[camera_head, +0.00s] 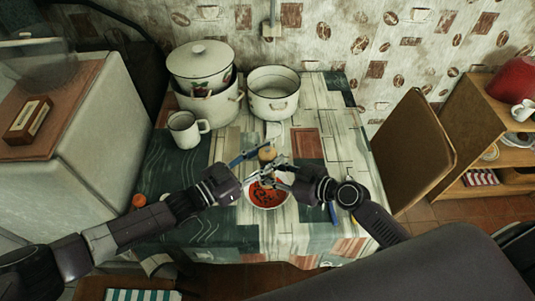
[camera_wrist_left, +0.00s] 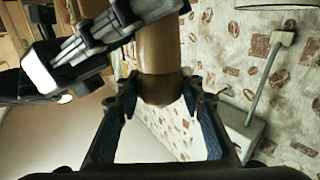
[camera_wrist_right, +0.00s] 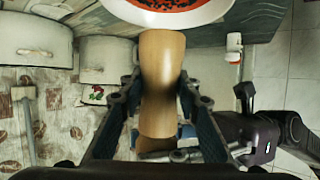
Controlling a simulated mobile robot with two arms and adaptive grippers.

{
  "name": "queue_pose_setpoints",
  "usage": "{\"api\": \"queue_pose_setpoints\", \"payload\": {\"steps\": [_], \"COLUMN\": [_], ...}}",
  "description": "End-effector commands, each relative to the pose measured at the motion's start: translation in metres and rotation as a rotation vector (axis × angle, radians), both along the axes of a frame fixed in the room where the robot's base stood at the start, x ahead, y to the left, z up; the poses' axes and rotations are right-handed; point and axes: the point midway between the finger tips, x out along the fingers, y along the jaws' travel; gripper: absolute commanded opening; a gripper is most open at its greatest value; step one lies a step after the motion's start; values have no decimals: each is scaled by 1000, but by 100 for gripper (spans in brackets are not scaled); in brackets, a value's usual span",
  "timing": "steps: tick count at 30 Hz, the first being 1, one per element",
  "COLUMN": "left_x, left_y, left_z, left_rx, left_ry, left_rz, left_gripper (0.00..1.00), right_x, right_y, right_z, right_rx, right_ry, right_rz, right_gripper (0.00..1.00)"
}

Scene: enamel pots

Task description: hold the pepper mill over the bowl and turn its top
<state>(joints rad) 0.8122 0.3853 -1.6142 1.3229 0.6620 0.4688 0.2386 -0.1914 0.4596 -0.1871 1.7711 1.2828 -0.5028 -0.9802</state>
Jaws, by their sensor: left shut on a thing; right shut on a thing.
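The tan wooden pepper mill (camera_head: 267,154) is held over the bowl, mostly hidden by my grippers in the head view. The white bowl (camera_head: 284,198) holds red food with dark specks and stands on the table. My left gripper (camera_head: 250,160) is shut on the mill; in the left wrist view the mill's rounded end (camera_wrist_left: 160,88) sits between its fingers. My right gripper (camera_head: 280,170) is also shut on the mill; in the right wrist view the mill's body (camera_wrist_right: 160,75) runs between its fingers toward the bowl (camera_wrist_right: 205,22).
A white mug (camera_head: 184,128), a lidded pot (camera_head: 200,65) and an open pot (camera_head: 273,95) stand at the back of the patterned table (camera_head: 335,120). A brown chair (camera_head: 412,150) is at the right. An orange-capped item (camera_head: 139,201) is at the left edge.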

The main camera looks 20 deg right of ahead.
Motion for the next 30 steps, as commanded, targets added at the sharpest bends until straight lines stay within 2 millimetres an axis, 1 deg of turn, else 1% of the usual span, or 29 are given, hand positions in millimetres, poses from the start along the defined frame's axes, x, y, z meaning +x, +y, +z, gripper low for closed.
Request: {"api": "queue_pose_setpoints", "payload": {"steps": [1, 15, 21, 30], "left_x": [2, 3, 3, 2], "left_y": [-2, -3, -3, -2], "left_z": [5, 4, 5, 5], "left_rx": [-5, -6, -8, -6], "left_ry": [-11, -3, -3, 3], "left_rz": [-34, -326, -407, -471], "left_gripper": [11, 11, 11, 11], "right_x": [-2, -3, -3, -4], "right_y": [3, 4, 4, 4], "right_z": [-1, -2, -2, -2], "right_rx": [3, 3, 3, 2], "right_ry": [5, 6, 6, 7], "right_rz": [7, 8, 9, 9], "right_gripper": [1, 1, 1, 1]}}
